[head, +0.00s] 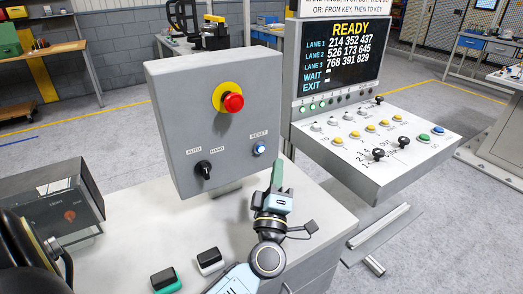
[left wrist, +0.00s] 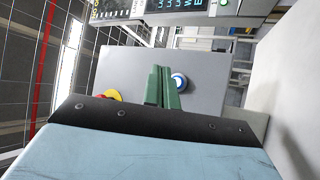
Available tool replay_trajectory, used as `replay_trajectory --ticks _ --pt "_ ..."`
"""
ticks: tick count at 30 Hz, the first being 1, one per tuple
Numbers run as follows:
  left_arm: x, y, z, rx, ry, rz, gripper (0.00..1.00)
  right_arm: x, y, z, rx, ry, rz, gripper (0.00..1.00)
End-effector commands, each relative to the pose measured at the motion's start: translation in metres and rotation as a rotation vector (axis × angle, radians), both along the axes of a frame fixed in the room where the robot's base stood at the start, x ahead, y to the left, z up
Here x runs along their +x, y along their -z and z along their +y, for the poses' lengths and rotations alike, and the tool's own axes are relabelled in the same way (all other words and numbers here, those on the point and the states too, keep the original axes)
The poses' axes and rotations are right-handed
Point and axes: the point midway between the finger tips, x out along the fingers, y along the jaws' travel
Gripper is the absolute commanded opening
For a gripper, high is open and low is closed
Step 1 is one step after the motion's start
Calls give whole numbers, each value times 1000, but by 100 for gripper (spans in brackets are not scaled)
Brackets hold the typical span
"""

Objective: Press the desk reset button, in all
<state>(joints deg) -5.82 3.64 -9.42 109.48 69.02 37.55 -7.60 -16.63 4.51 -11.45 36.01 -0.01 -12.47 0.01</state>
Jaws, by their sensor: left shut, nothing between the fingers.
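The reset button (head: 260,149) is a blue, white-ringed button under the RESET label, at the lower right of the grey control box (head: 215,125). In the left wrist view the button (left wrist: 180,82) shows right beside the green fingers. My left gripper (head: 278,166) is shut and empty, its green fingers pointing up just right of and below the button in the head view. In the left wrist view the fingertips (left wrist: 160,68) overlap the box face; whether they touch it I cannot tell. My right gripper is not in view.
The box also carries a red emergency button (head: 233,102) on a yellow ring and a black selector knob (head: 204,169). A console with a READY screen (head: 343,52) and sloped panel (head: 372,135) stands at right. Two small rocker switches (head: 209,258) (head: 165,279) lie on the desk.

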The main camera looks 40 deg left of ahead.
Motion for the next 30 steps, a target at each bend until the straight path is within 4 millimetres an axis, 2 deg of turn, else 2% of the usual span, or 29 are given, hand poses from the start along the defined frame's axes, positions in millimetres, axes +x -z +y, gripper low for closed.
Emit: replay_trajectory --ticks 6,12,30 --pt "11 0 26 1 0 0 0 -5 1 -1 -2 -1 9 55" --pt "16 -1 38 -1 0 -1 0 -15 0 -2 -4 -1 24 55" --pt "17 0 40 -1 0 -1 0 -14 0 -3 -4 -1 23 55"
